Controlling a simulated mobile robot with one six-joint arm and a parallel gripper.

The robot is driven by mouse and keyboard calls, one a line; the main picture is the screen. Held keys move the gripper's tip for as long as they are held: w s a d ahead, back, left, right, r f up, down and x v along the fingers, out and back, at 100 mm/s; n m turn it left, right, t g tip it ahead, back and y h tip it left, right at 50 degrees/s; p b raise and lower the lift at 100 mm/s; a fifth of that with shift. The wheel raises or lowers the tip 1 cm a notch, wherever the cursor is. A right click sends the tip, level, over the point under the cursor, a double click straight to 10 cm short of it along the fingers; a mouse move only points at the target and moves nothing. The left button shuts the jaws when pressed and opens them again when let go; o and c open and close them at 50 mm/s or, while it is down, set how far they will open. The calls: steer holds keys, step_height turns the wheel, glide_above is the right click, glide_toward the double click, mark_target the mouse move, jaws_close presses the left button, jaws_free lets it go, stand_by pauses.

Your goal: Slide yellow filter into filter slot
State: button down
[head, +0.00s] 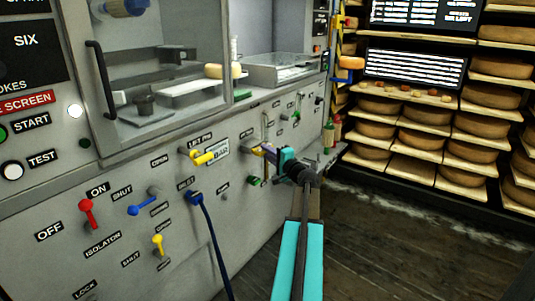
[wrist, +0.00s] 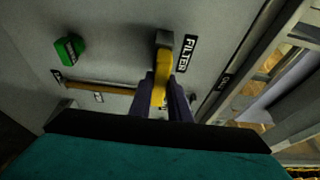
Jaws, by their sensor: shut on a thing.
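My gripper (head: 268,150) reaches the grey machine panel and its dark purple fingers are close to it. In the wrist view, the fingers (wrist: 161,97) are shut on the yellow filter (wrist: 160,83), a narrow upright piece. The filter's upper end meets a grey block (wrist: 165,40) on the panel, beside the FILTER label (wrist: 187,53). I cannot tell whether that block is the slot or part of the filter, nor how deep the filter sits. The fingers hide its lower part.
A green knob (wrist: 70,49) and a brass-coloured bar (wrist: 100,88) lie left of the filter in the wrist view. Cheese shelves (head: 425,130) stand at right.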

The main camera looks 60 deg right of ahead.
steer(key=shift+w, duration=0.7)
steer(key=c, duration=1.6)
jaws_free()
steer(key=p+v, duration=0.1)
steer(key=v, duration=1.3)
steer(key=shift+w, duration=0.1)
